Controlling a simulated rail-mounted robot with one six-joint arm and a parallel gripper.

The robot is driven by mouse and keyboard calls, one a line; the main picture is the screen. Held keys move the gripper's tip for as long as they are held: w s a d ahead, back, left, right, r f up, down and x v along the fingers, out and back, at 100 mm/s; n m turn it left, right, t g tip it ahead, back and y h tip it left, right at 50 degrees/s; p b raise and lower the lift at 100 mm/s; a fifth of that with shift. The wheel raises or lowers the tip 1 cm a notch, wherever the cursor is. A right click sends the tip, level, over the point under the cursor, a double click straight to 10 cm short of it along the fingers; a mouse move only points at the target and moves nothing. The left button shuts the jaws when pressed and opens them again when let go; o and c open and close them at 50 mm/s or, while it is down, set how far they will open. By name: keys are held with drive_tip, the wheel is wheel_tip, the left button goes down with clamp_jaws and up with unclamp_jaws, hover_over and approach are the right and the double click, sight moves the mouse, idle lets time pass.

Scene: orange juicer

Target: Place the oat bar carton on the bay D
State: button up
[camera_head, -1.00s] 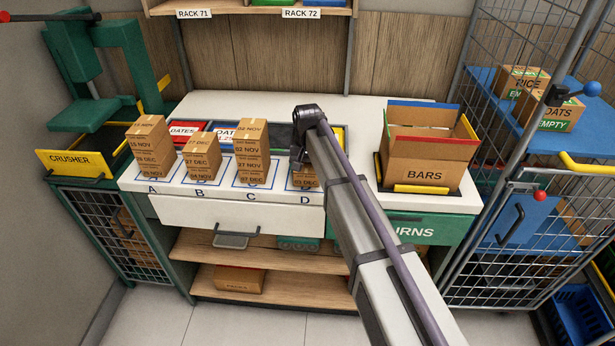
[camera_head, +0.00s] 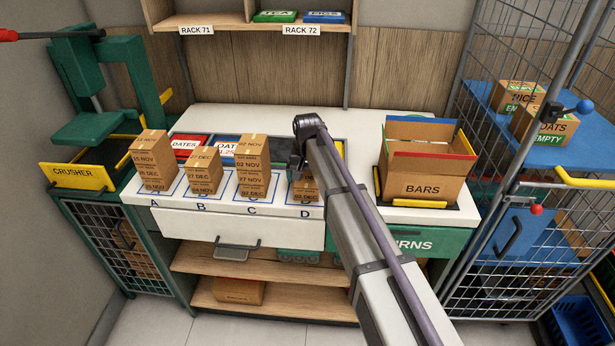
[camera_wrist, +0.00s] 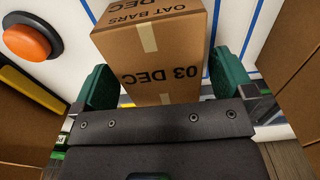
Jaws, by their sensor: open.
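The oat bar carton (camera_wrist: 165,55) is brown cardboard marked OAT BARS and 03 DEC in the wrist view. It lies between the two green fingers of my gripper (camera_wrist: 160,80), which is open, with a finger at either side. In the head view a carton (camera_head: 305,190) stands at bay D (camera_head: 305,213), partly hidden by my gripper (camera_head: 297,167) and arm above it. Whether anything else is under or behind that carton cannot be told. Blue bay lines on the white top show beside the carton in the wrist view.
Carton stacks stand on bay A (camera_head: 152,160), bay B (camera_head: 203,170) and bay C (camera_head: 252,165), close to the left of bay D. An open BARS box (camera_head: 425,175) stands to the right. An orange button (camera_wrist: 28,42) shows in the wrist view.

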sight(308, 176)
wheel_tip(308, 176, up, 10)
drive_tip(key=p, duration=0.9)
drive_tip(key=s+d, duration=1)
drive_tip(key=s, duration=0.3)
drive_tip(key=s+d+b, duration=0.1)
drive_tip(key=s+d, duration=1)
drive_tip(key=s, duration=0.3)
drive_tip(key=shift+s+f, duration=0.3)
drive_tip(key=shift+f, duration=0.1)
